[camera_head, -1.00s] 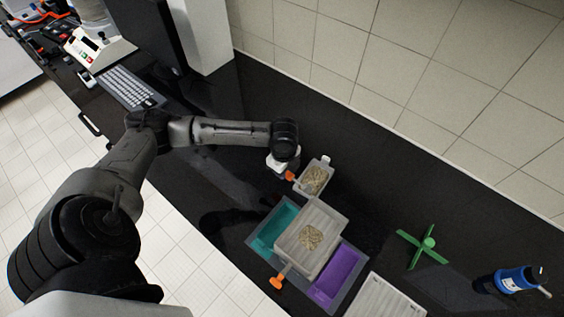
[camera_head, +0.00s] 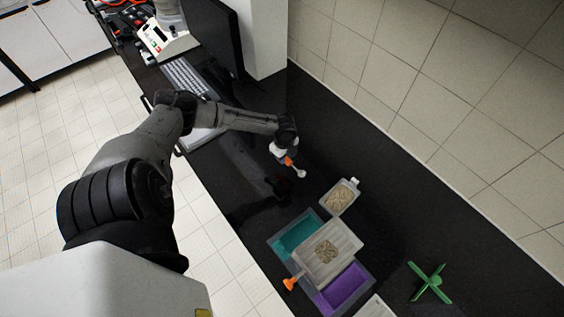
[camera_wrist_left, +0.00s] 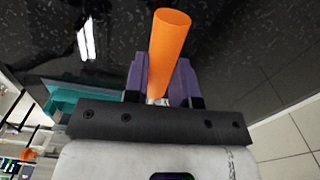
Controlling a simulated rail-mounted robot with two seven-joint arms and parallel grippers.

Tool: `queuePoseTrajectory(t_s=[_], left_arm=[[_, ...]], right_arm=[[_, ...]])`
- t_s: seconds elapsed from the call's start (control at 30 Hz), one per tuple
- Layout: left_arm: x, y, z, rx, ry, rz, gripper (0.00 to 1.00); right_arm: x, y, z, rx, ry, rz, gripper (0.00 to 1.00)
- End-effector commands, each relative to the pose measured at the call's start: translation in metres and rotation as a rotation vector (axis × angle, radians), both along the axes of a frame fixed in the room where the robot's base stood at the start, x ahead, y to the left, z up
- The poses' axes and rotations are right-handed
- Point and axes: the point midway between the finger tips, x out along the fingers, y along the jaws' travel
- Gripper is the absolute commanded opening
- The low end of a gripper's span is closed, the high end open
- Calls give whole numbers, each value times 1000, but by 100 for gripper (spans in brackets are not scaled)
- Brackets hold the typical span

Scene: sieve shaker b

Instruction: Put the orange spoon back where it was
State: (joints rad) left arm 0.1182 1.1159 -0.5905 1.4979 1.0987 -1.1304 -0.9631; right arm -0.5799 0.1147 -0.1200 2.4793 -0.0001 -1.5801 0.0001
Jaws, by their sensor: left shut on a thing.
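The orange spoon (camera_head: 289,161) is held in my left gripper (camera_head: 285,154) above the black counter, up and left of the small grain container. Its pale end (camera_head: 301,173) points down and right in the head view. In the left wrist view, the orange handle (camera_wrist_left: 170,50) stands out between the two purple-grey fingers of my left gripper (camera_wrist_left: 160,85), which are closed on it. The spoon's far end is hidden there. My right gripper is not in view.
A small container of grain (camera_head: 341,197) stands near a tray with teal (camera_head: 298,235) and purple (camera_head: 345,288) compartments. A sieve box (camera_head: 328,253) with grain sits over it, beside an orange handle (camera_head: 291,283). A green cross (camera_head: 430,283) lies right. A keyboard (camera_head: 190,78) is upper left.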

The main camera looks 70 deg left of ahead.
Motion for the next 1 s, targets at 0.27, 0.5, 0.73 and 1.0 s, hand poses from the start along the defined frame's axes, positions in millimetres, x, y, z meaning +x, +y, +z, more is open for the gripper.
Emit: queuePoseTrajectory(t_s=[0.27, 0.5, 0.73, 1.0], left_arm=[[8, -3, -2, 1, 1, -109, 0], [8, -3, -13, 2, 1, -114, 0], [8, -3, -33, 2, 1, -113, 0], [8, -3, -58, 2, 1, -113, 0]], right_arm=[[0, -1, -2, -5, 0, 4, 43], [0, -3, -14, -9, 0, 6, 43], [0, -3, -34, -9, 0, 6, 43], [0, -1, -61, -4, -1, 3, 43]])
